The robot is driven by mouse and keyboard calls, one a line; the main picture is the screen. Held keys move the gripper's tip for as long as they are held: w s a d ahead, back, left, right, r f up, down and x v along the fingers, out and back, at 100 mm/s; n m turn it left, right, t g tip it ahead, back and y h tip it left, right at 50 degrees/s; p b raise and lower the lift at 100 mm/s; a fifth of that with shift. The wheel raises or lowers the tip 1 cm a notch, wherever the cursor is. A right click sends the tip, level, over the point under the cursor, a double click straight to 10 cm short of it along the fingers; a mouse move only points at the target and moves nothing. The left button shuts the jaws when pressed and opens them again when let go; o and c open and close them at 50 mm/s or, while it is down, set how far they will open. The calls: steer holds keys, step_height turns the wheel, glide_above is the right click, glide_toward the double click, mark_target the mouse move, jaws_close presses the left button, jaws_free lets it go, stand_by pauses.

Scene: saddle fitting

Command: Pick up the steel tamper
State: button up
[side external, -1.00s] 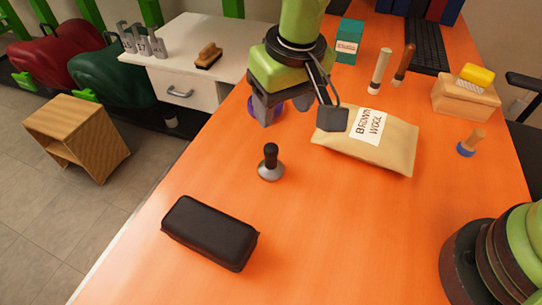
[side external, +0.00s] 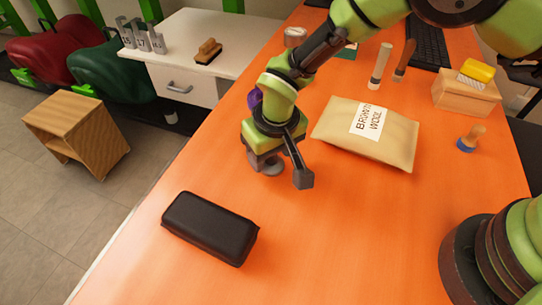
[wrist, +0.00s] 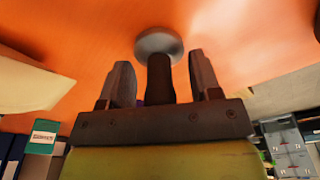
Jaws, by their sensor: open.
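The steel tamper has a black handle (wrist: 159,80) and a round steel base (wrist: 159,43), seen in the wrist view. It stands on the orange table. My gripper (wrist: 160,80) is open, with one finger on each side of the handle and a gap visible on both sides.
A black case (side external: 210,228) lies in front of my gripper on the orange table (side external: 330,245). A brown wool packet (side external: 395,150) lies to the right. A purple object (side external: 254,99) is partly hidden behind my arm. The table's front right area is clear.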

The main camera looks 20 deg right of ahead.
jaws_close()
stand_by(0.3)
